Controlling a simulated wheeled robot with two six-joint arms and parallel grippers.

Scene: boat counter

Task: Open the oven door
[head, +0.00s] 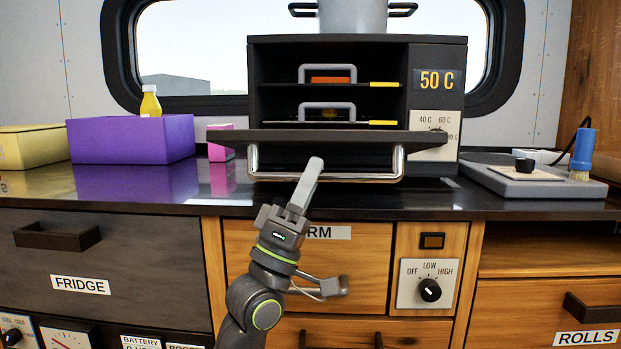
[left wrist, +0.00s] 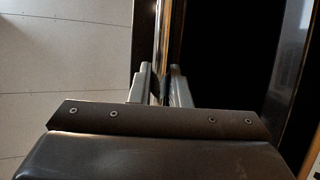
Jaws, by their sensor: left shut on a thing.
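The oven (head: 436,55) is a dark box at the back of the counter with a "50 C" display. Its dark door (head: 230,136) is partly open, with its upper edge tipped out toward me and the shelves showing above it. A chrome handle (head: 398,163) is on the door's front. My left gripper (head: 314,168) reaches up from below to the handle's bar. In the left wrist view its fingers (left wrist: 163,88) are shut on the handle bar (left wrist: 165,35). My right gripper is not in view.
Two trays with grey handles (head: 327,74) sit on the oven shelves, and a pot (head: 352,16) stands on top. A purple box (head: 130,138) and a pink item (head: 221,150) are left of the oven. A grey board (head: 530,185) and a brush (head: 582,155) are at right.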

